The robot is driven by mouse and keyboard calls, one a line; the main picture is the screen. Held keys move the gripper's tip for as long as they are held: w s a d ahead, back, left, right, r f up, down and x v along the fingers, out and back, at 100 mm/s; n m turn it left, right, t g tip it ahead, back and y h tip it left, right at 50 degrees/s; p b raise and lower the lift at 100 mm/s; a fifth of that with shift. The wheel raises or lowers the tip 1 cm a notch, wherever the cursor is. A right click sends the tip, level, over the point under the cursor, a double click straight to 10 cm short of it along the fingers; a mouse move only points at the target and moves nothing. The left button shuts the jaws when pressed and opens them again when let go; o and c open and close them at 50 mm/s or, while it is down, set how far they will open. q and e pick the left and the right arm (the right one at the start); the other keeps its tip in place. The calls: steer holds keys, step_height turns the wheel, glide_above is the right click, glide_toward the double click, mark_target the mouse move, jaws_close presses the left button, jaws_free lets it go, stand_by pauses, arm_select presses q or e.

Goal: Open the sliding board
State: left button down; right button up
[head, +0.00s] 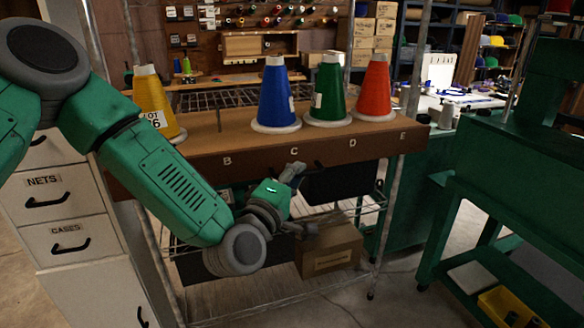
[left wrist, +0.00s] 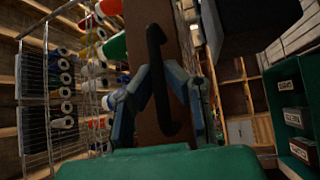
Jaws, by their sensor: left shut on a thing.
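The brown wooden board (head: 248,154) spans the rack, its front face lettered B, C, D and E. In the left wrist view the board (left wrist: 137,38) stands upright in the picture with a black bar handle (left wrist: 156,50) on it. My left gripper (head: 297,170) is at the board's front, just below the letter C. In the left wrist view my left gripper (left wrist: 160,85) has a grey finger on either side of the handle and is shut on it. Its fingertips are partly hidden in the head view. My right gripper is not in view.
Yellow (head: 155,105), blue (head: 276,95), green (head: 328,92) and red (head: 374,90) thread cones stand on the board. A cardboard box (head: 330,252) sits on the wire shelf below. White drawers (head: 52,195) are at left and a green bench (head: 500,150) at right.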

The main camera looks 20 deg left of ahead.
arm_select(q)
steer(key=shift+s+d+f, duration=0.3)
steer(key=shift+s+d, duration=0.1)
steer(key=shift+s, duration=0.35)
steer(key=c, duration=1.6)
jaws_free()
steer(key=shift+a, duration=0.1)
steer(key=shift+w, duration=0.15)
steer(key=shift+r, duration=0.1)
steer(key=v, duration=1.2)
